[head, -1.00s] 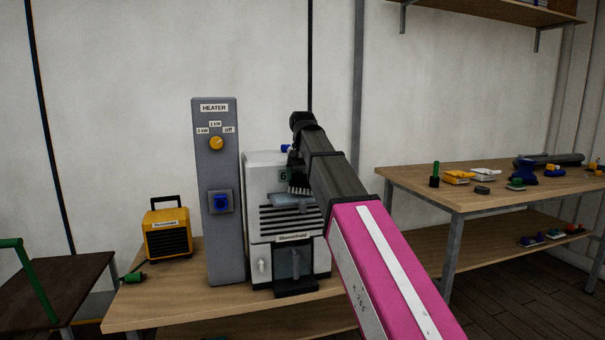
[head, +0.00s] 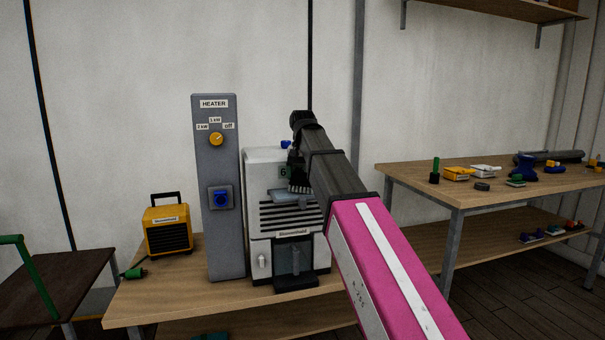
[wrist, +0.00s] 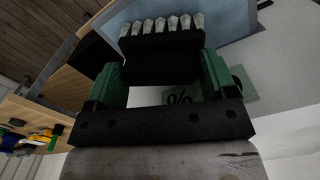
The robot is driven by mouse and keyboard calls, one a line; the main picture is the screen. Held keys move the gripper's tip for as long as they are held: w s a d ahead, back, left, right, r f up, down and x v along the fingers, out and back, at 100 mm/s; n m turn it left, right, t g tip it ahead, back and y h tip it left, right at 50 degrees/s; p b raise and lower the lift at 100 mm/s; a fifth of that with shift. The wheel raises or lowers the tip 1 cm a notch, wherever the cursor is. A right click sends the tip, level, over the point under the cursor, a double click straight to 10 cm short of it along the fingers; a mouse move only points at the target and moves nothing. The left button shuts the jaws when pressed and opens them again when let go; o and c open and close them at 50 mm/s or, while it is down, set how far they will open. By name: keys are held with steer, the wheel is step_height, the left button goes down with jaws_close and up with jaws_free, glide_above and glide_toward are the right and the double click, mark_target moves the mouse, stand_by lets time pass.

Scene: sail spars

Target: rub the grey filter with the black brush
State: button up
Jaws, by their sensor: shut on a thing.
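My gripper (wrist: 162,72) is shut on the black brush (wrist: 165,50), its green fingers on either side of the block. The pale bristles stick out at the top of the wrist view. In the head view the brush (head: 299,186) is a small dark shape in front of the white machine, partly hidden by my arm. The grey filter (head: 287,197) is a blue-grey plate on the machine's front, just below the brush. In the wrist view the filter (wrist: 236,20) lies at the top right, near the bristles. I cannot tell whether they touch.
The white machine (head: 262,182) stands on a wooden bench beside a grey heater panel (head: 217,175) and a yellow heater (head: 167,230). A second table (head: 420,178) at the right holds several small items. A dark table (head: 60,285) stands at the left.

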mark_target(302, 165)
steer(key=shift+a, duration=0.1)
stand_by(0.3)
steer(key=shift+s+a, duration=0.2)
steer(key=shift+a, duration=0.4)
steer(key=shift+s+a, duration=0.15)
steer(key=shift+a, duration=0.4)
steer(key=shift+d, duration=0.15)
steer(key=shift+w+d, duration=0.2)
steer(key=shift+d, duration=0.4)
steer(key=shift+w+d, duration=0.15)
steer(key=shift+d, duration=0.4)
steer(key=shift+r, duration=1.5)
